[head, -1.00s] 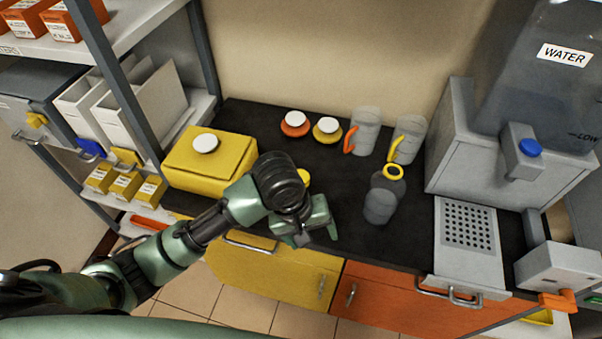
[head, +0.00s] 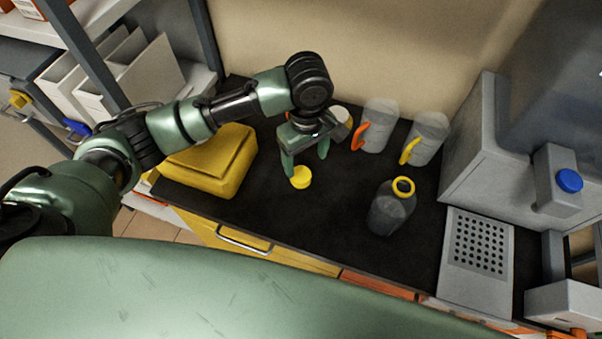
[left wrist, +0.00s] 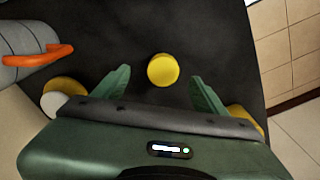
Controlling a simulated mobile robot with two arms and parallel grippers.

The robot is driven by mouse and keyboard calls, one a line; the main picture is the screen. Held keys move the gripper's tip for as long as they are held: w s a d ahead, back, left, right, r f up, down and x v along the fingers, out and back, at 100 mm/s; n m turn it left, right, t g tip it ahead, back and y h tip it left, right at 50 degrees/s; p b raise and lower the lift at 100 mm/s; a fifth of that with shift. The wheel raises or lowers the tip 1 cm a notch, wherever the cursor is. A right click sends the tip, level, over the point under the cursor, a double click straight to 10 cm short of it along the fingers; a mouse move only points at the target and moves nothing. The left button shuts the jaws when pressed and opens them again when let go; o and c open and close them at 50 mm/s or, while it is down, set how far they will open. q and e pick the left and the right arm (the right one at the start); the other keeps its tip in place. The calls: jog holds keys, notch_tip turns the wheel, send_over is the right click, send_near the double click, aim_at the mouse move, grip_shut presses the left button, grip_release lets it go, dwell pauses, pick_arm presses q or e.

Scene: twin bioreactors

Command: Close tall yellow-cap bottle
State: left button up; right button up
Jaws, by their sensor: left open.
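The bottle (head: 388,208) is dark, see-through and upright on the black counter, with a yellow ring at its open mouth. A round yellow cap (head: 301,177) lies on the counter to the left of the bottle, apart from it. My left gripper (head: 306,166) is open and empty, pointing down over the counter at the cap. In the left wrist view, the cap (left wrist: 163,69) shows between and slightly beyond the two spread green fingers (left wrist: 160,84), with no visible contact. My right gripper is not in view.
A yellow box (head: 215,160) stands left of the gripper. Mugs with an orange handle (head: 377,128) and a yellow handle (head: 427,138) stand behind the bottle. A perforated grey tray (head: 478,250) is at the right. The counter between cap and bottle is clear.

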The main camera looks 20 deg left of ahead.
aim_at(301, 174)
pick_arm(q)
notch_tip(301, 174, down, 2)
jog(key=shift+w+a+f, duration=0.1)
jog(key=shift+a+f, duration=0.1)
jog(key=f, duration=0.1)
jog(key=a+f+p, duration=0.1)
jog(key=f, duration=0.1)
jog(key=shift+f, duration=0.9)
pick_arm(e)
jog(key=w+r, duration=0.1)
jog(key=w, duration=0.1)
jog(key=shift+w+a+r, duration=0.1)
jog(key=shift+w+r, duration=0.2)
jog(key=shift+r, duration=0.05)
pick_arm(q)
jog(key=shift+c, duration=0.3)
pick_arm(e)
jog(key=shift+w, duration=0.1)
pick_arm(q)
jog(key=c, duration=1.3)
jog(key=shift+c, duration=0.2)
